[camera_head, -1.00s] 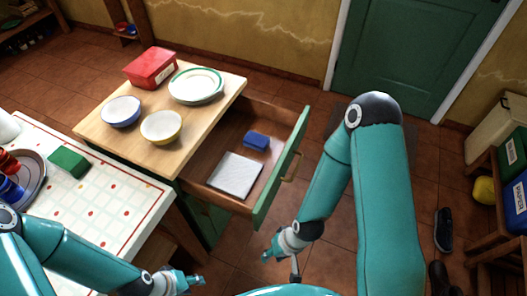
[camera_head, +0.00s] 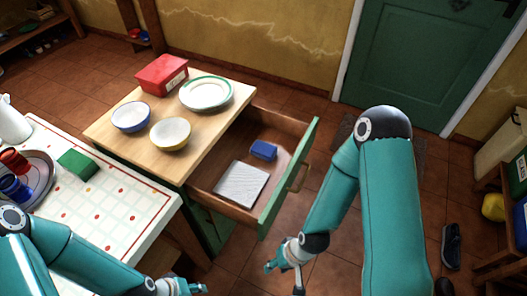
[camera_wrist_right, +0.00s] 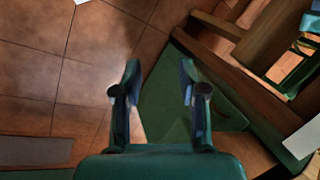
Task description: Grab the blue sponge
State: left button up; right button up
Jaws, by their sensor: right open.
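The blue sponge (camera_head: 263,150) lies inside the open drawer, toward its far end. The drawer (camera_head: 218,199) is pulled out from the wooden-topped cabinet. My right gripper (camera_head: 284,263) is outside the drawer, in front of and below its green front panel, apart from the sponge. In the right wrist view my right gripper (camera_wrist_right: 158,95) is open and empty, with floor tiles and green cabinet surface beyond its fingers. The sponge does not show clearly there. My left gripper (camera_head: 184,288) is at the bottom edge of the head view, partly cut off.
A grey-white flat item (camera_head: 241,184) lies in the drawer near the sponge. The cabinet top (camera_head: 117,148) holds two bowls, a plate (camera_head: 206,94) and a red box (camera_head: 161,75). The drawer's green front (camera_head: 290,178) stands between my right gripper and the sponge.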

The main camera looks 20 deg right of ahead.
aim_at(261, 150)
jog(key=z, duration=0.9)
jog(key=i, duration=0.2)
jog(key=u, duration=3.15)
jog(key=i, duration=0.15)
jog(key=u, duration=1.15)
jog(key=k, duration=0.35)
jog(key=z, duration=0.4)
jog(key=k, duration=1)
jog(key=u, duration=1.9)
jog(key=i, duration=0.1)
jog(key=z, duration=3.5)
